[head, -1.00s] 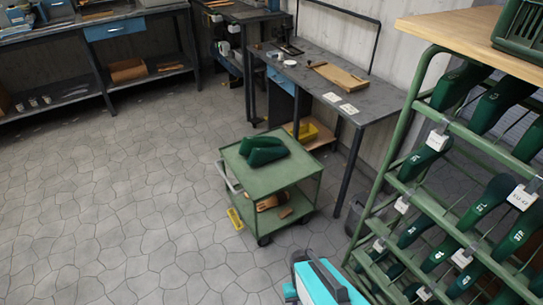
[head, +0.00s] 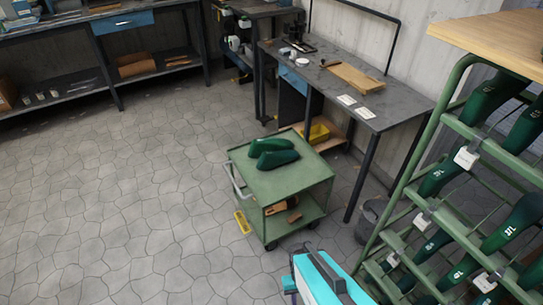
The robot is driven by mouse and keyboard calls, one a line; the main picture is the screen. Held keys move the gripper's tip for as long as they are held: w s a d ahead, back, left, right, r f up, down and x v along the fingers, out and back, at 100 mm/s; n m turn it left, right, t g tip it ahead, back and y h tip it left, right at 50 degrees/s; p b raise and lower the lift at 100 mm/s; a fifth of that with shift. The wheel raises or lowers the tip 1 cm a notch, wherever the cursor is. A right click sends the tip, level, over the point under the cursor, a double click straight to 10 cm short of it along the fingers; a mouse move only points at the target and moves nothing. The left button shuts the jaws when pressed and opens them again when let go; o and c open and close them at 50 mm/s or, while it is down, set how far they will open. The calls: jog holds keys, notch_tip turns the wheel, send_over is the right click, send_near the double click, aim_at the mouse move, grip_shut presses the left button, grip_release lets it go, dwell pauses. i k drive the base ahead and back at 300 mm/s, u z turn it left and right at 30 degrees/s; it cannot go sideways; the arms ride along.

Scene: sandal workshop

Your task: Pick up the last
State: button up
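Two dark green shoe lasts lie side by side on the top shelf of a green cart (head: 307,180). The nearer last (head: 278,159) and the farther last (head: 268,146) overlap in the head view. More green lasts hang in rows on the green rack at the right, such as one at its left edge (head: 437,178). Which one the task means cannot be told from the picture. My gripper is not in the head view.
The cart's lower shelf holds brown pieces (head: 284,207). A yellow object (head: 243,222) is on the floor beside it. A grey workbench (head: 385,112) stands behind, with a dark bin (head: 369,220) near the rack (head: 437,100). The floor at left is clear.

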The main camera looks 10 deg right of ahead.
aim_at(269, 161)
jog(key=i, duration=0.65)
jog(key=k, duration=0.45)
jog(key=u, duration=0.55)
jog(key=k, duration=0.9)
jog(key=u, duration=0.4)
jog(key=i, duration=1.3)
jog(key=u, duration=0.35)
